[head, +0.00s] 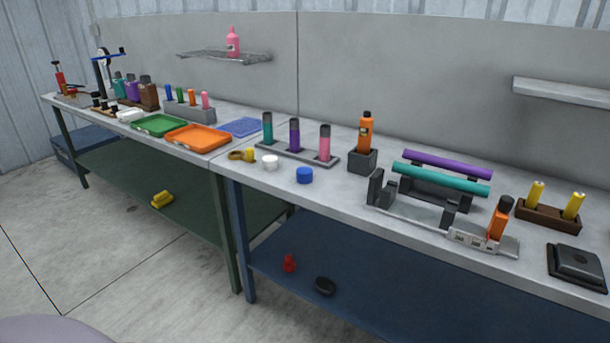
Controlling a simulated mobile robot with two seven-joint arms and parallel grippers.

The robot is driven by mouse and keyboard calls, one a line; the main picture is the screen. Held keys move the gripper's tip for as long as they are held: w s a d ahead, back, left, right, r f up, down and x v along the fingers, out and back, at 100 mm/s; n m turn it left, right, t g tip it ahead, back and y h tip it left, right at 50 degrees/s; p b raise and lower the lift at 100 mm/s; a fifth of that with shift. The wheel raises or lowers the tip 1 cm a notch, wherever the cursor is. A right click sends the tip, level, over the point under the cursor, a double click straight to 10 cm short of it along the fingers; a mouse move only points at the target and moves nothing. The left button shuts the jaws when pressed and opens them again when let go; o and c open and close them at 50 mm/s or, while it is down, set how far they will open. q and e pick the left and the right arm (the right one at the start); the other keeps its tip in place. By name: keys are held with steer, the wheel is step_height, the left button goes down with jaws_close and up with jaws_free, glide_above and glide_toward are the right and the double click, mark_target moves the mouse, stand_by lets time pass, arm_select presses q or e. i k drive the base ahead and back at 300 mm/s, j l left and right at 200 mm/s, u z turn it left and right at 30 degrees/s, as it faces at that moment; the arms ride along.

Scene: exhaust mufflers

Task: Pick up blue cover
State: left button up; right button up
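The blue cover (304,175) is a short round blue cap. It stands on the grey top of the nearer workbench, close to the front edge, in the head view. A similar white cap (270,162) sits just left of it, with a small gap between them. Nothing covers the blue cap. Neither of my grippers shows in this view.
A rack with teal, purple and pink cylinders (294,135) stands behind the cap. An orange bottle in a dark block (363,160) is right of it, then a fixture (405,205) near teal and purple tubes. Bench in front is clear.

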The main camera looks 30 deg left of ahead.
mark_target(304, 174)
steer(key=u, duration=1.3)
steer(key=i+l+u, duration=0.15)
steer(key=l+u, duration=0.15)
steer(key=i+l+u, duration=0.1)
steer(key=l+u, duration=0.25)
